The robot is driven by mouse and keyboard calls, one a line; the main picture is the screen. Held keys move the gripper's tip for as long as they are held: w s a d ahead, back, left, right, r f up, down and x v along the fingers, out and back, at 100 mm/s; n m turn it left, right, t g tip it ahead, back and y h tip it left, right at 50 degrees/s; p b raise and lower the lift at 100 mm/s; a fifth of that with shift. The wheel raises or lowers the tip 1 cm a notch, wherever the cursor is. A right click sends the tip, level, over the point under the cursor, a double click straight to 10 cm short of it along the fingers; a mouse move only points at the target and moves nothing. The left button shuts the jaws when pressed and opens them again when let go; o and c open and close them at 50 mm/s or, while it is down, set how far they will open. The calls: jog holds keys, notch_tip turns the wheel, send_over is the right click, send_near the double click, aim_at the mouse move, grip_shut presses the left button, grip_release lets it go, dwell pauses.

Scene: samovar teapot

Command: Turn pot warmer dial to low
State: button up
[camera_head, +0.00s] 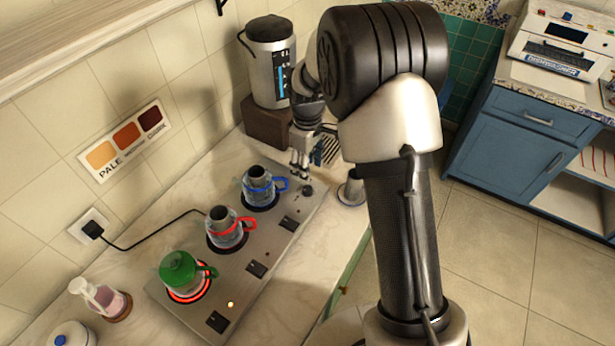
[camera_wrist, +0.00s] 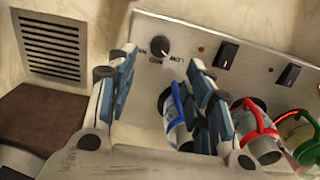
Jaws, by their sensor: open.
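The pot warmer is a long grey metal plate (camera_head: 240,285) on the counter. Its small black dial (camera_head: 307,190) is at the far right end of the plate, and it also shows in the wrist view (camera_wrist: 159,46). Labels reading LOW, MED and probably MAX surround the dial; its pointer setting is too small to tell. My gripper (camera_head: 300,170) is open and empty, pointing down close to the dial. In the wrist view my gripper (camera_wrist: 160,65) has its fingers spread, with the dial between and just beyond the fingertips. Contact with the dial is not visible.
A blue-handled pot (camera_head: 258,186), a red-handled pot (camera_head: 225,228) and a green pot (camera_head: 181,272) stand on the plate's burners. The green pot's burner glows red. A metal cup (camera_head: 352,189) stands right of the dial. A steel urn (camera_head: 271,65) stands behind on a brown block (camera_head: 267,123).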

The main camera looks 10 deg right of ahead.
jog(key=shift+r, duration=1.45)
jog(key=s+r+m+t, duration=0.2)
jog(key=s+r+m, duration=0.3)
jog(key=s+r, duration=1.05)
jog(key=s+r+m+t, duration=0.2)
jog(key=s+m, duration=0.2)
jog(key=s, duration=1)
jog(key=shift+s+r+t, duration=0.25)
jog(key=shift+t, duration=0.05)
